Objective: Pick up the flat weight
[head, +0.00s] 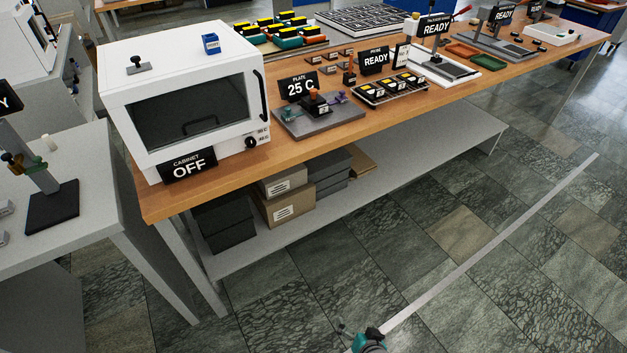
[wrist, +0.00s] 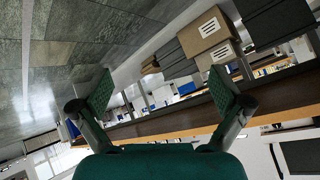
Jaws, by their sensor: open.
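I cannot tell for sure which thing is the flat weight. A small dark flat piece with a knob (head: 138,65) lies on top of the white cabinet, near its left side. A dark piece with an orange knob (head: 315,101) stands on the grey plate (head: 300,127) beside the "PLATE 25 C" sign. My gripper (wrist: 160,92) is open and empty in the wrist view, its two fingers wide apart. Part of it shows at the bottom edge of the head view (head: 368,341), over the floor and well away from the bench top.
The white cabinet (head: 190,45), marked OFF, stands on the wooden bench (head: 225,175). A grey table (head: 85,190) stands at left. The floor in front of the bench is clear.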

